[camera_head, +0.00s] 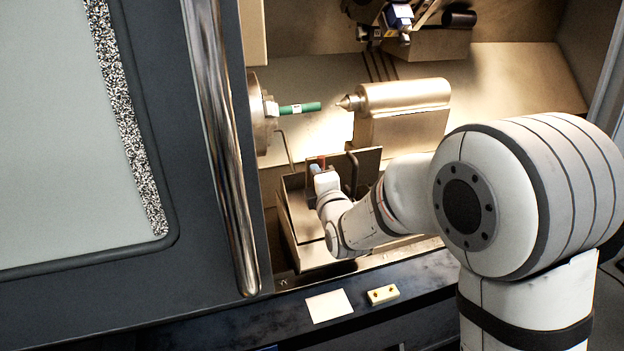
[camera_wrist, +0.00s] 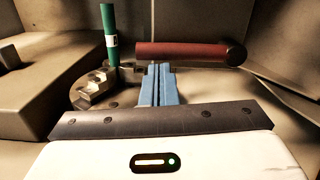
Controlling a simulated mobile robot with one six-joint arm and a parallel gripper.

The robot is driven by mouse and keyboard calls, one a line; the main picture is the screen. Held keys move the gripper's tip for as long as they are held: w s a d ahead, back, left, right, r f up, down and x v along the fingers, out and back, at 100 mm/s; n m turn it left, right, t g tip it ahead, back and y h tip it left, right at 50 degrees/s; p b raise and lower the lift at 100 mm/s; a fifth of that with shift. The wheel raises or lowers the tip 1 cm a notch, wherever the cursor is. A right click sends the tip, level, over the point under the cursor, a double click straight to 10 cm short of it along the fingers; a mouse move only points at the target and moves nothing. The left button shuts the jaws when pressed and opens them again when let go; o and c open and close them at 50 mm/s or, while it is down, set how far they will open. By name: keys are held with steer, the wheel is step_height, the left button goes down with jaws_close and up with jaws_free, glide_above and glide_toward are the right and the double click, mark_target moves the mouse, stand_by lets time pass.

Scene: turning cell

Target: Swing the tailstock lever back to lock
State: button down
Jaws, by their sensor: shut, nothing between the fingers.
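A dark red bar-shaped handle with a rounded end (camera_wrist: 190,52) lies across the wrist view, just past my fingertips. A small red part also shows beside my gripper in the head view (camera_head: 318,160), mostly hidden. My gripper (camera_wrist: 158,68) has its blue fingers shut together and empty. Their tips meet the handle's lower edge in the picture; I cannot tell whether they touch it. The tailstock (camera_head: 400,98) is a pale metal body with a pointed centre facing left. How the handle joins the tailstock is not visible.
A green rod (camera_head: 300,107) sticks out of the chuck (camera_head: 262,112) towards the tailstock point, with a gap between. A metal tray (camera_head: 300,225) lies below my gripper. A tool turret (camera_head: 400,18) hangs above. A cream block (camera_head: 382,294) and a pale sheet (camera_head: 329,305) lie on the front ledge.

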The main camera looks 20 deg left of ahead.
steer(key=shift+s+a, duration=0.1)
stand_by(0.4)
steer(key=shift+s+a, duration=0.1)
steer(key=shift+a, duration=0.05)
steer(key=s+d+b, duration=0.3)
steer(key=s, duration=0.8)
steer(key=d+m+g+h+p, duration=0.6)
steer(key=d+m, duration=0.8)
steer(key=d, duration=0.6)
steer(key=s+d+r+m+g+h+p, duration=0.3)
steer(key=s+d+m+g, duration=0.3)
steer(key=s+d+m, duration=0.6)
steer(key=s+d+h+p, duration=0.1)
steer(key=s+d, duration=0.1)
steer(key=s, duration=0.1)
steer(key=shift+s+d, duration=0.2)
steer(key=shift+d, duration=0.05)
